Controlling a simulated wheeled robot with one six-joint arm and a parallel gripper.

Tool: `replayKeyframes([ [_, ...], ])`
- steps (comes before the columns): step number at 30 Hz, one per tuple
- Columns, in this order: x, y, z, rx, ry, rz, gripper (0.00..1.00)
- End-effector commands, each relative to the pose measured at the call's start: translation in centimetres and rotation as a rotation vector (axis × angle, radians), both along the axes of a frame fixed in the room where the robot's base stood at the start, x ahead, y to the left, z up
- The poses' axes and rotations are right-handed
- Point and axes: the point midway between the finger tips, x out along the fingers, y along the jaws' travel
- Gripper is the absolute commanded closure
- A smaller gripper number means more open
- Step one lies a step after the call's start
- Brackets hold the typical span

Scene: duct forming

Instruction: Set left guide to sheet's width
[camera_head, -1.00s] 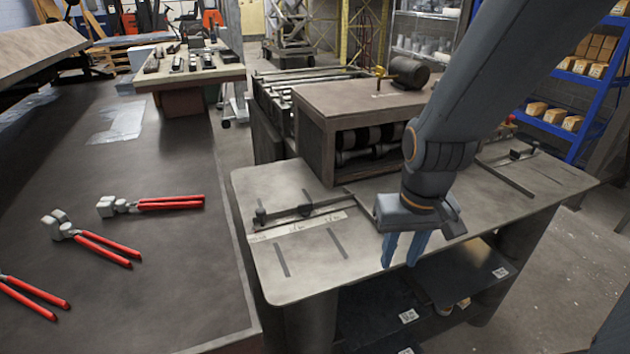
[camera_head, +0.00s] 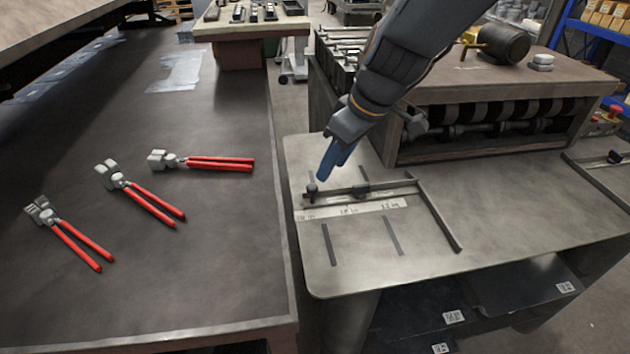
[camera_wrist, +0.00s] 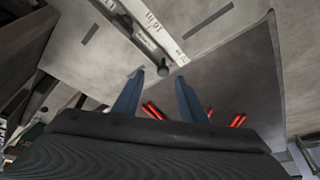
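The left guide (camera_head: 440,215) is a dark fence bar on the grey table, joined to a slide rail with a lock (camera_head: 362,190). A small dark knob (camera_head: 312,190) stands at the rail's left end. A white ruler strip (camera_head: 350,212) lies along the rail. My gripper (camera_head: 323,176) is just above and beside this knob, fingers pointing down. In the wrist view my gripper (camera_wrist: 160,78) has its two blue fingers apart, with the round knob (camera_wrist: 163,71) showing between the tips; I cannot tell if they touch it. No sheet is clearly seen on the guide table.
A roller machine (camera_head: 480,115) stands behind the guide. The right guide (camera_head: 590,175) is at the right edge. Several red-handled pliers (camera_head: 140,195) lie on the dark table at left, with a pale shiny patch (camera_head: 175,72) farther back. The table front (camera_head: 450,270) is clear.

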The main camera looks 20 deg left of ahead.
Motion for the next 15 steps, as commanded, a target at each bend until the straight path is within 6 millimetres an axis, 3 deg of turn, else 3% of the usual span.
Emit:
replayKeyframes([
  [1, -0.2, 1.0, 0.1, 0.005, -0.006, 0.029, 0.61],
  [5, -0.3, 2.0, -0.4, 0.010, -0.012, 0.057, 0.61],
  [15, 0.2, 3.5, -4.7, 0.008, -0.011, 0.054, 0.61],
])
